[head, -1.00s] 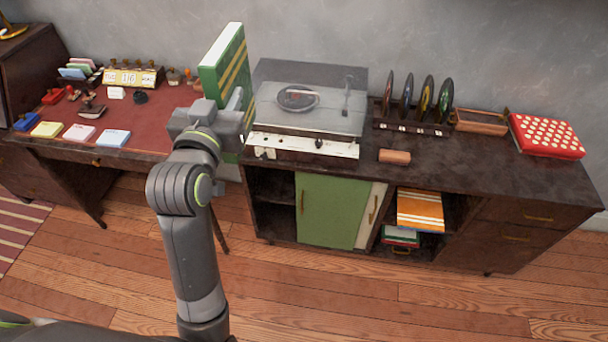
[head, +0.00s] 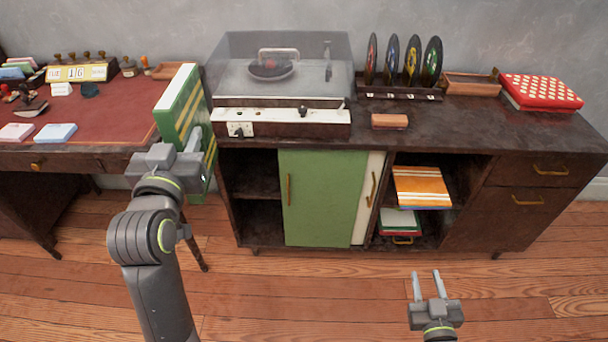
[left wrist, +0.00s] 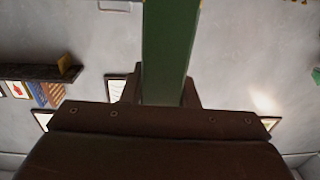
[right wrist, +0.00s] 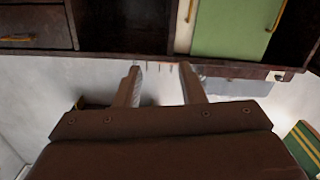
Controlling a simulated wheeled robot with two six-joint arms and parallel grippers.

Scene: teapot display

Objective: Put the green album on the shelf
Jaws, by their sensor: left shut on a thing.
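The green album (head: 181,112) with yellow stripes and a white edge stands upright in the air, left of the cabinet. My left gripper (head: 186,158) is shut on its lower part. In the left wrist view the album's green side (left wrist: 168,50) rises between the fingers. My right gripper (head: 426,278) is open and empty, low in front of the cabinet; its spread fingers also show in the right wrist view (right wrist: 165,85). The cabinet (head: 470,150) has open shelf compartments. An orange striped album (head: 422,187) lies in the right one, with other albums (head: 399,222) below. The left compartment (head: 255,180) looks empty.
A green sliding door (head: 322,198) covers the cabinet's middle. A record player (head: 280,85), a record rack (head: 400,93) and a red dotted box (head: 541,93) stand on top. A red-topped desk (head: 110,115) is at left. The floor in front is clear.

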